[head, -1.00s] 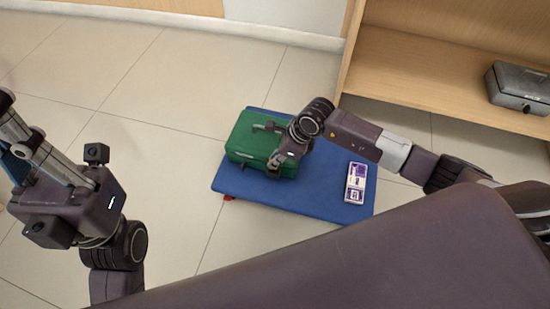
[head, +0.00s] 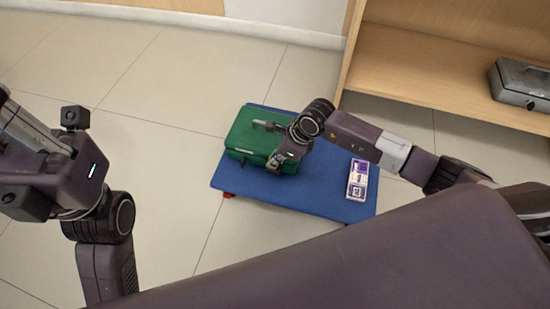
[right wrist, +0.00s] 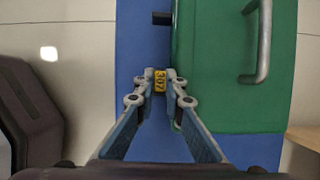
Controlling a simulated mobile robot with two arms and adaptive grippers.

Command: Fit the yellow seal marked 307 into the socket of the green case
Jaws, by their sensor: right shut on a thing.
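The green case (head: 246,134) lies on a blue platform (head: 295,193), its handle on top. In the right wrist view the case (right wrist: 225,105) fills the right half, with its metal handle (right wrist: 262,45). My right gripper (head: 273,163) is at the near right side of the case. A dark fitting (right wrist: 161,18) projects from the case's side. My left arm is at the left; its fingers are out of view.
A purple and white bundle (head: 357,179) lies on the right part of the blue platform. A grey metal box (head: 522,84) stands on a wooden shelf (head: 440,75) at the upper right. The tiled floor left of the platform is clear.

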